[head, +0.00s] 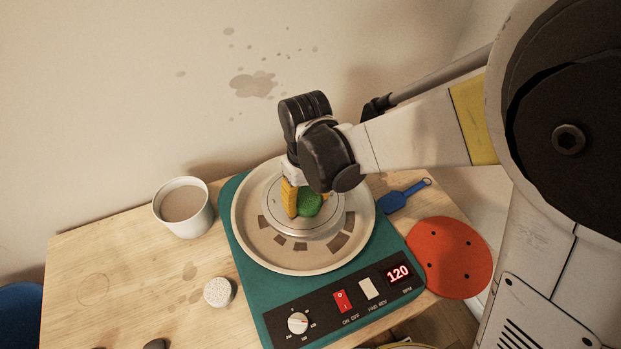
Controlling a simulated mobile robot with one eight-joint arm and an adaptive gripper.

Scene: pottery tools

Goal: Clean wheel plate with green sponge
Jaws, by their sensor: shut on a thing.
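The pottery wheel (229,194) has a teal body, and a round plate (258,253) sits in its pale splash pan with brown marks around it. My gripper (302,205) has yellow fingers and points down over the raised metal wheel plate (336,222) at the middle. It is shut on the green sponge (309,204). The sponge is low over the wheel plate and looks to be at its surface; exact contact is hard to tell. The fingers and wrist hide part of the plate. The wheel's display (398,273) reads 120 in red.
A white cup (184,222) of brownish liquid stands left of the wheel on the wooden table (120,270). A small white speckled piece (219,292) lies nearer. A blue-handled tool (399,197) and a red disc (450,257) with holes lie right of the wheel.

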